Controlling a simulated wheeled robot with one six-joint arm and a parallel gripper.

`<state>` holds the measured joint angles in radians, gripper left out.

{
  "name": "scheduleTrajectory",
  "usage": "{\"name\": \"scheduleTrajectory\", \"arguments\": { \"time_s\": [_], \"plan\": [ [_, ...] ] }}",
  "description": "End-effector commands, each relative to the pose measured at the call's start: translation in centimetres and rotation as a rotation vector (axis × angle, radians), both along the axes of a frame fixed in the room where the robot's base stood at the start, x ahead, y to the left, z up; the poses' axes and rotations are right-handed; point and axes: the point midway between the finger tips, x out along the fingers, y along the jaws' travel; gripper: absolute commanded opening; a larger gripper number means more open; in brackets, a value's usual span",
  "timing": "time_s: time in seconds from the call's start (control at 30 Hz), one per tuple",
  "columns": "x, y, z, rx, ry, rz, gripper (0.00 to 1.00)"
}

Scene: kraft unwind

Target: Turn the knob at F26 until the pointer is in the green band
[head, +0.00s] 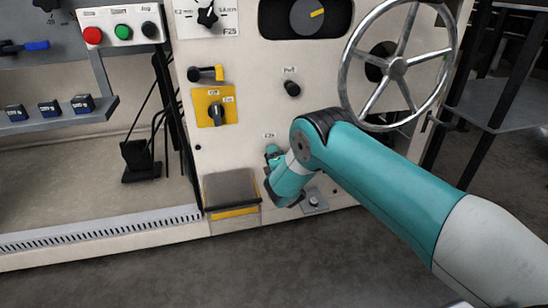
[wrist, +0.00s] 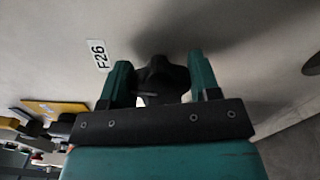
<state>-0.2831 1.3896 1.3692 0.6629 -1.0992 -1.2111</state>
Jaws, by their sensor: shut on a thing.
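The F26 knob (wrist: 160,72) is black and lobed. It shows in the wrist view, mounted on the pale panel beside the tilted F26 label (wrist: 99,55). My gripper (wrist: 161,78) has one teal finger on each side of the knob and is shut on it. In the head view the F26 label (head: 269,135) is small, and my gripper (head: 273,160) is against the panel just below it. My wrist and arm hide the knob there. I cannot make out a pointer on the knob, and no green band shows in either view.
A metal handwheel (head: 397,67) stands out above my arm. A black knob (head: 292,88), a yellow switch plate (head: 215,107) and a dark round dial with a yellow mark (head: 308,17) are on the panel. A grey-topped box (head: 231,187) juts out left of my gripper. The floor in front is clear.

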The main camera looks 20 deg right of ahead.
Motion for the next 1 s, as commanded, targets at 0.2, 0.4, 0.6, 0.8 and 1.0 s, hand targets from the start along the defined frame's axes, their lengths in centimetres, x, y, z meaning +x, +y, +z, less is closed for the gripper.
{"name": "scheduleTrajectory", "arguments": {
  "time_s": [0.2, 0.4, 0.6, 0.8, 1.0],
  "plan": [
    [-0.07, 0.01, -0.27, 0.198, 0.002, 0.001, 0.33],
    [-0.07, 0.04, -0.38, 0.356, 0.002, 0.001, 0.33],
    [-0.07, 0.06, -0.45, 0.472, 0.003, 0.0, 0.33],
    [-0.08, 0.08, -0.5, 0.538, 0.003, 0.0, 0.33],
    [-0.08, 0.1, -0.51, 0.564, 0.003, 0.0, 0.33]
  ]
}}
